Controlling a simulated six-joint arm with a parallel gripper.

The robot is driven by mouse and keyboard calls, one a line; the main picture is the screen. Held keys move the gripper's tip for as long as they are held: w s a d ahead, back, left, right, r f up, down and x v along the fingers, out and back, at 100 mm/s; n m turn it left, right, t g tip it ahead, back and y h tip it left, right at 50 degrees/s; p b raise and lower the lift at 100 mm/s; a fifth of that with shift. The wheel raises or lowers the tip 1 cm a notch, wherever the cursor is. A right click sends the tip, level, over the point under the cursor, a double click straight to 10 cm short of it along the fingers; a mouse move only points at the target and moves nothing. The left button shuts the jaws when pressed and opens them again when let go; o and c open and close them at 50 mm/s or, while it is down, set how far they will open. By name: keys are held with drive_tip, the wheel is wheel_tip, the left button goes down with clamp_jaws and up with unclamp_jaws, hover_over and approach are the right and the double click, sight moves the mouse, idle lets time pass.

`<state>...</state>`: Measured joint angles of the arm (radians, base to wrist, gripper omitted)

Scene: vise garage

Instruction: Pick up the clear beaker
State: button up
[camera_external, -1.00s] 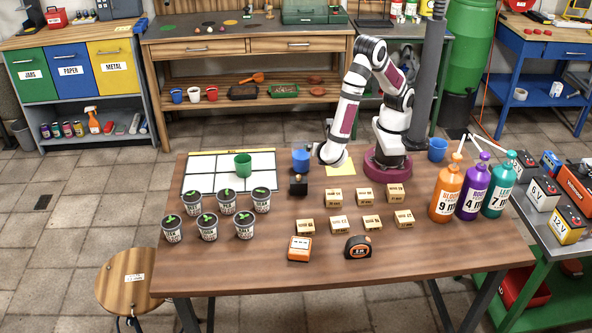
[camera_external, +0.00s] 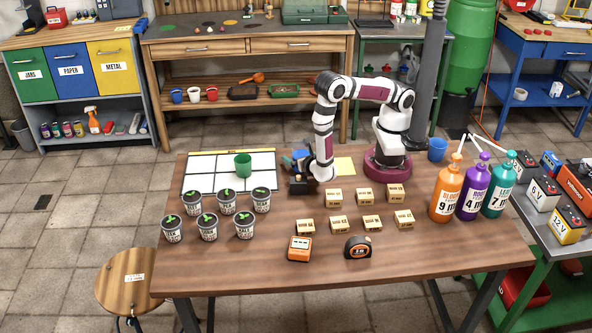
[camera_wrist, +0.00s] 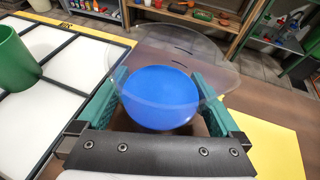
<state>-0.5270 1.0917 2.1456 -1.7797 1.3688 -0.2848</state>
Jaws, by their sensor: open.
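The clear beaker (camera_wrist: 178,55) stands between my gripper's two teal fingers (camera_wrist: 160,98) in the wrist view. Its transparent rim is wide and has a spout-like point at the right. A round blue area shows through it; I cannot tell whether this is contents or something beneath. My gripper is open, with one finger on each side of the beaker; I cannot tell whether either touches it. In the external view my gripper (camera_external: 299,172) is low over the table, and only a bit of blue (camera_external: 300,154) shows behind it; the rest is hidden.
A green cup (camera_external: 243,165) stands on the white gridded board (camera_external: 205,180) to the left. A yellow square (camera_external: 345,165) lies to the right. Several labelled pots (camera_external: 208,228) and small boxes (camera_external: 371,223) stand nearer the front. A blue cup (camera_external: 437,149) is beyond my base.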

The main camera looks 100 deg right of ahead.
drive_tip(key=c, duration=1.4)
drive_tip(key=shift+r, duration=0.1)
